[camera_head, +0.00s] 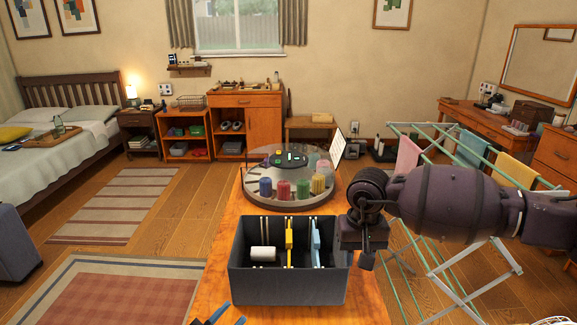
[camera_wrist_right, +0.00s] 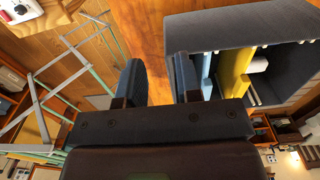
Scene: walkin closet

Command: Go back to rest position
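My right gripper (camera_head: 367,257) hangs pointing down just right of the dark grey bin (camera_head: 291,288) on the wooden table. In the right wrist view its two dark fingers (camera_wrist_right: 158,82) are apart with nothing between them but bare wood beyond. One finger appears close to the bin's wall (camera_wrist_right: 235,32); I cannot tell if they touch. Only the dark blue fingertips of my left gripper (camera_head: 230,315) show, at the bottom edge left of the bin. They look apart, with nothing seen between them; the rest of that arm is out of view.
The bin holds a white roll (camera_head: 263,254), a yellow item (camera_head: 289,245) and a light blue item (camera_head: 314,243). Behind it stands a round grey tray (camera_head: 265,207) with several coloured spools. A drying rack (camera_head: 433,265) stands right of the table, below my right arm. Open floor lies left.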

